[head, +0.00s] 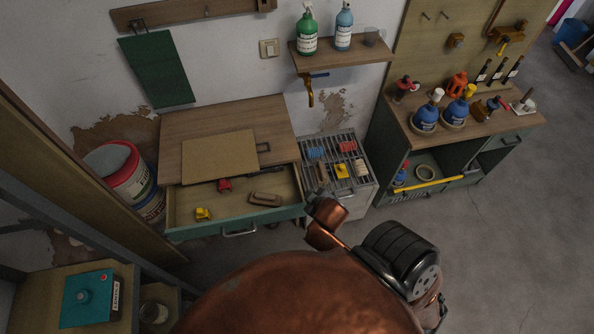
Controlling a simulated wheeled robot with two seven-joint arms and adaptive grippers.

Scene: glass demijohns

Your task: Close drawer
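The drawer (187,238) is pulled open under a wooden-topped table (205,122) at the left in the head view. It has a green front with a metal handle (240,231) and a pale wooden inside. In it lie a red object (224,185), a yellow object (203,214) and a brown block (265,199). A tan board (218,157) lies on the tabletop behind the drawer. I see neither my left nor my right gripper in this view.
A large copper rounded body (300,296) with a black ribbed part (400,260) fills the bottom middle, close to the drawer's right front corner. Paint buckets (130,175) stand left of the table. A slatted-top unit (350,181) stands right of it. Grey floor (500,235) is clear at right.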

